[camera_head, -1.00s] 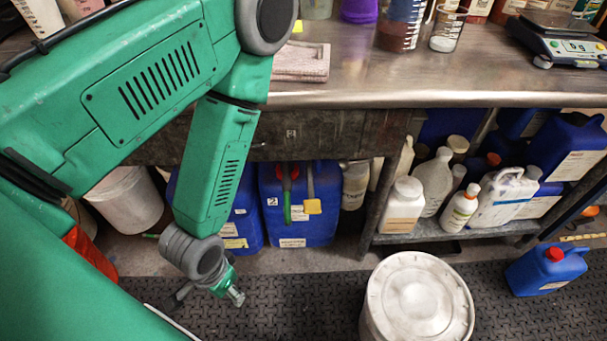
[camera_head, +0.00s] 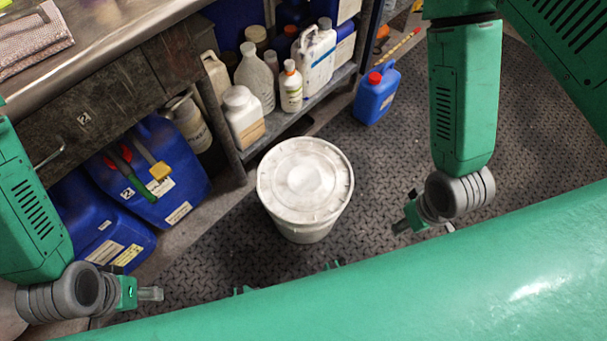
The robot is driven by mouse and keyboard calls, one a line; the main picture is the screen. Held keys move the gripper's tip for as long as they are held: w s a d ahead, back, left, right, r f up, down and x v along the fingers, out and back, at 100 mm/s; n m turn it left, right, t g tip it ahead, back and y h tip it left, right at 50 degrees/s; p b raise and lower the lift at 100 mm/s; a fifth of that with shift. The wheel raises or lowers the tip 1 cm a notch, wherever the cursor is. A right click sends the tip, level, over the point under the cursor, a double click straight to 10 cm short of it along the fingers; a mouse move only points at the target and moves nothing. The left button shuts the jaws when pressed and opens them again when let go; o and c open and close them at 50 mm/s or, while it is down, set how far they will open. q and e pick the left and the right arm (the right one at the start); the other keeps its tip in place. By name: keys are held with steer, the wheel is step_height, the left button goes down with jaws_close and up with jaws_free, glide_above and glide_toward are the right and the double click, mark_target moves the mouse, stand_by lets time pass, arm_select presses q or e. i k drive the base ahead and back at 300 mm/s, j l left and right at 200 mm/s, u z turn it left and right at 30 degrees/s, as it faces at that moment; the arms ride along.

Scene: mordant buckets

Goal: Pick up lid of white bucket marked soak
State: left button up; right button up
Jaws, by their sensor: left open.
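A white bucket (camera_head: 300,231) stands upright on the dark floor mat near the middle of the view. Its round white lid (camera_head: 304,178) is on top, scuffed and stained grey. No soak marking can be read from here. My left gripper (camera_head: 153,294) is at the lower left, open and empty, well apart from the bucket. My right gripper (camera_head: 401,224) is to the right of the bucket, apart from it and holding nothing visible; its fingers are too small and angled to judge.
A metal-topped bench (camera_head: 95,42) runs along the upper left, with blue canisters (camera_head: 185,180) below it. Several bottles crowd the low shelf (camera_head: 330,85) behind the bucket. A small blue jug (camera_head: 372,98) stands on the mat. My green body fills the bottom.

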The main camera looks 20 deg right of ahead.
mark_target(301, 182)
steer(key=k+l+z, duration=0.2)
steer(key=l, duration=0.45)
steer(key=l+z, duration=0.2)
steer(key=l, duration=0.4)
steer(key=k+l+z, duration=0.2)
steer(key=l, duration=0.5)
steer(key=i+j, duration=0.05)
steer(key=i, duration=0.05)
